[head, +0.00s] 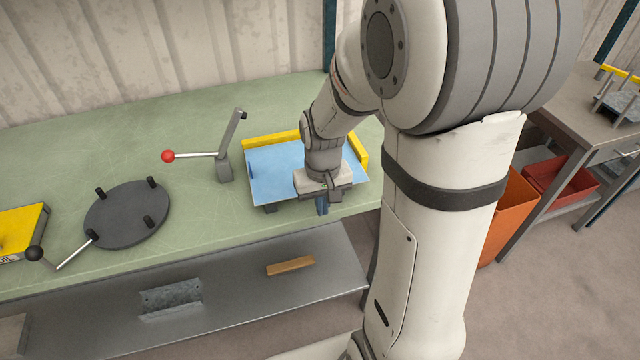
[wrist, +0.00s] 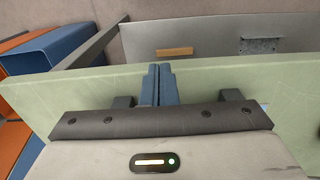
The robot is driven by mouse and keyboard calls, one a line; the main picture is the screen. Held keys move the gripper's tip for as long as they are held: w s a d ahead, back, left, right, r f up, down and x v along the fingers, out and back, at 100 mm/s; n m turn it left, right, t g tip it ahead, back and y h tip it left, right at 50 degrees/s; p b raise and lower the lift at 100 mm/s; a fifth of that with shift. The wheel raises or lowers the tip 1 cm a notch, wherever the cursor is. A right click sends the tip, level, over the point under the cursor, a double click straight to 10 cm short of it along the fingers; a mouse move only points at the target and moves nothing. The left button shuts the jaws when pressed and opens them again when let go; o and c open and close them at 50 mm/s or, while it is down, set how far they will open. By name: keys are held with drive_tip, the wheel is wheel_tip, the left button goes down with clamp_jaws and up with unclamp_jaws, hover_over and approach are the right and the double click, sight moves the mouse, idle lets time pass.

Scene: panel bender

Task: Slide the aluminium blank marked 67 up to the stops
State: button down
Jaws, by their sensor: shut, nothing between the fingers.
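A light blue flat panel (head: 275,168) lies on the bench between a yellow bar (head: 270,139) along its back and a shorter yellow bar (head: 359,150) at its right. I see no number on it and cannot tell whether it is the blank or a bed with the blank on it. I cannot tell whether its edges touch the bars. My gripper (head: 322,206) is over the panel's front edge, pointing down, with its blue fingers shut and empty. In the wrist view the shut fingers (wrist: 159,84) show against the green bench top. My arm hides the panel's right part.
A lever with a red knob (head: 168,156) stands left of the panel on the green bench (head: 190,120). Further left are a dark round plate with pegs (head: 127,217) and a yellow block (head: 20,230). A lower shelf holds a wooden bar (head: 290,266). An orange bin (head: 508,215) stands right.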

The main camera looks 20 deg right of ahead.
drive_tip(key=shift+w+f+p, duration=0.25)
drive_tip(key=shift+w+p, duration=0.05)
drive_tip(key=shift+w, duration=0.7)
drive_tip(key=shift+w+f+p, duration=0.25)
drive_tip(key=shift+w, duration=0.75)
drive_tip(key=shift+w, duration=0.1)
drive_tip(key=shift+w, duration=0.8)
drive_tip(key=shift+w+r, duration=0.1)
drive_tip(key=shift+r, duration=0.1)
